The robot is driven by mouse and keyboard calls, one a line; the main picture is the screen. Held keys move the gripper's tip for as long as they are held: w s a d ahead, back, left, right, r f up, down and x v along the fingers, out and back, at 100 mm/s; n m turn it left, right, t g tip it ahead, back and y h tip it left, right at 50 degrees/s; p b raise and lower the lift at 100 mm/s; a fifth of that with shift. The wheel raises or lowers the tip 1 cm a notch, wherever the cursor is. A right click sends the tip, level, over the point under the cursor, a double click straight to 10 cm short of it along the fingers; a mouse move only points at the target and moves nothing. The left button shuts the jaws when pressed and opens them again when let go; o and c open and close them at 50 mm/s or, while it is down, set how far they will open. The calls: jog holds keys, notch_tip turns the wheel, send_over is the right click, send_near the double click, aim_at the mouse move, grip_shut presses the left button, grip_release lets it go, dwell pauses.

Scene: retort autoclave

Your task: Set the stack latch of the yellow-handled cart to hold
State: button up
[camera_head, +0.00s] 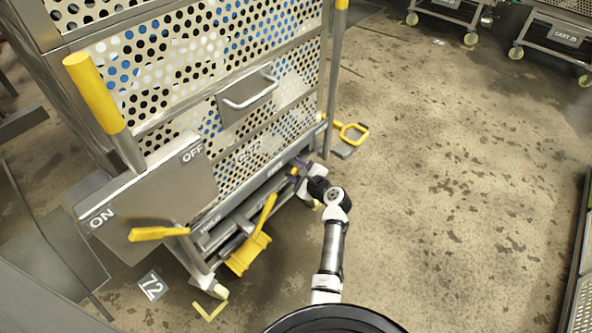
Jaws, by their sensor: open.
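The yellow-handled cart (68,32) fills the left of the head view, with perforated panels and a yellow-gripped upright handle (95,92). Along its lower front edge runs a dark slotted rail (245,203). A small yellow piece (293,171), perhaps the latch knob, shows near the rail's right end. My gripper (299,166) is at that end, right beside the yellow piece. Its fingers are small and partly hidden by the wrist, and I cannot tell whether they touch it. The gripper is open.
A plate marked ON and OFF (160,190) has a yellow lever (158,233) below it. A yellow pedal (249,252) hangs under the rail. Another yellow loop (353,132) sticks out at right. Open floor (450,200) lies right; other carts (553,38) stand far behind.

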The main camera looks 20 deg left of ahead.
grip_shut()
dwell(0.3)
